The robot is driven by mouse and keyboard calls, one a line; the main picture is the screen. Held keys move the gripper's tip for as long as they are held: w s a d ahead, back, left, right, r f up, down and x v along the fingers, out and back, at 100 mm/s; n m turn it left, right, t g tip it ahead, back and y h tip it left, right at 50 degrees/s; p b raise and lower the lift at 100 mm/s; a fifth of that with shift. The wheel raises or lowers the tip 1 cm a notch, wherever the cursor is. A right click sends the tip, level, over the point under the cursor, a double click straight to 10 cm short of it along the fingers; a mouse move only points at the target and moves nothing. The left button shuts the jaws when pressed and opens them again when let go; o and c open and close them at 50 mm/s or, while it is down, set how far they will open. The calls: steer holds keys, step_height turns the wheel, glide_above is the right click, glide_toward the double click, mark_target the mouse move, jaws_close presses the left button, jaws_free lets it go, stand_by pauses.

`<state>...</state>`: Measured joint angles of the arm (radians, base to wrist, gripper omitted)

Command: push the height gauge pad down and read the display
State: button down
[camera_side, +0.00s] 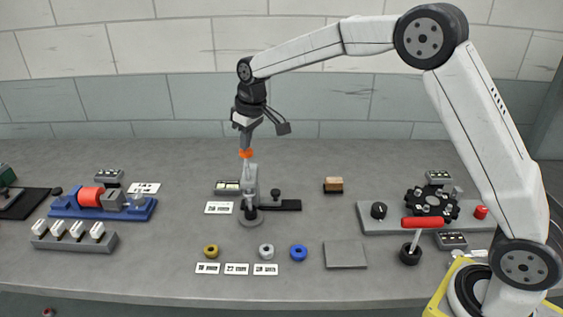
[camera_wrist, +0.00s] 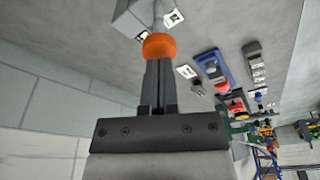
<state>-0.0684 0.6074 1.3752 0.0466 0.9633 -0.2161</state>
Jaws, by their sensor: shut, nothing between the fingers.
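The height gauge (camera_side: 250,180) stands upright mid-table as a grey column on a dark base. Its orange pad (camera_side: 246,153) sits at the top of the column. My gripper (camera_side: 244,146) is shut and empty, pointing down at the pad with its fingertips at or just above it. In the wrist view, the orange pad (camera_wrist: 159,46) lies right at the ends of my shut fingers (camera_wrist: 158,62); I cannot tell whether they touch. A small display box (camera_side: 228,186) stands beside the column; its digits are too small to read.
A blue stand with a red cylinder (camera_side: 91,197) is at left. Yellow (camera_side: 211,251), grey (camera_side: 266,250) and blue (camera_side: 299,252) rings lie in front of the gauge. A red-handled lever (camera_side: 422,222) stands at right. The table between the gauge and the grey plate (camera_side: 345,254) is mostly clear.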

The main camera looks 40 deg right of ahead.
steer(key=shift+r, duration=1.8)
steer(key=shift+s, duration=0.1)
steer(key=shift+s+d+f, duration=0.15)
steer(key=shift+s+f, duration=0.15)
steer(key=shift+s, duration=0.2)
steer(key=s+d+f+m, duration=0.1)
steer(key=s+f, duration=0.3)
steer(key=s, duration=0.5)
steer(key=s+d+f+m, duration=0.1)
steer(key=s+f, duration=0.2)
steer(key=s, duration=0.6)
steer(key=s+d+f+m, duration=0.1)
steer(key=s+f, duration=0.3)
steer(key=s, duration=0.5)
steer(key=shift+d+f+h, duration=0.3)
steer(key=shift+d, duration=0.3)
